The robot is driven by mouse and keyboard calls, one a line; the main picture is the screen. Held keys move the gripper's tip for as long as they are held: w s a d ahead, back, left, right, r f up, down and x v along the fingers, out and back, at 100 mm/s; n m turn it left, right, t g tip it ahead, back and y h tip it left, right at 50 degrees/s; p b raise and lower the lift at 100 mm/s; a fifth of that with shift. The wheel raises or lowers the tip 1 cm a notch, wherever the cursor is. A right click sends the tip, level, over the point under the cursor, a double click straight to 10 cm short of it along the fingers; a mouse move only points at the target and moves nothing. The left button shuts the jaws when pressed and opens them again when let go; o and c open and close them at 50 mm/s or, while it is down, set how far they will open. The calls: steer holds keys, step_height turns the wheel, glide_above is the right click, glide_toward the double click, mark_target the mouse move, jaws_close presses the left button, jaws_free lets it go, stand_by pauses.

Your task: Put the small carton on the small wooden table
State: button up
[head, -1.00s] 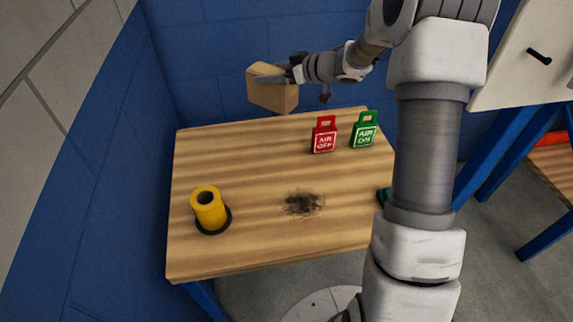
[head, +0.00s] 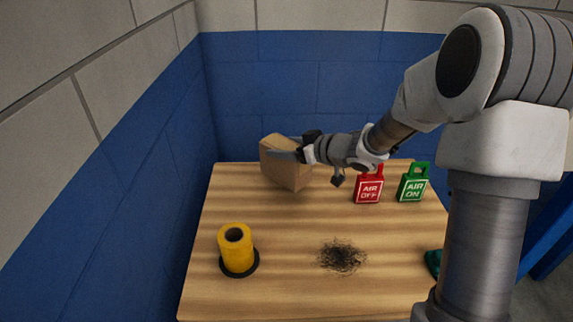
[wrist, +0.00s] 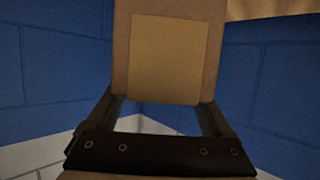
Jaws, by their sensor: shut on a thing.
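The small carton (head: 285,163) is a plain tan box at the back left of the small wooden table (head: 290,215). It is slightly tilted in the head view. My gripper (head: 284,151) is shut on it, coming in from the right. In the wrist view the carton (wrist: 168,50) sits between the two fingers of my gripper (wrist: 165,105). The carton's lower edge appears close to the tabletop at its back edge; I cannot tell whether it touches.
A yellow roll on a black base (head: 236,250) stands at the front left. A red AIR OFF tag (head: 368,186) and a green AIR ON tag (head: 413,184) stand at the back right. A dark scribbly patch (head: 342,256) marks the middle. Blue walls (head: 290,95) close off the back and left.

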step_height(320, 180, down, 4)
steer(key=shift+b, duration=1.05)
steer(key=shift+r, duration=0.15)
steer(key=o, duration=1.4)
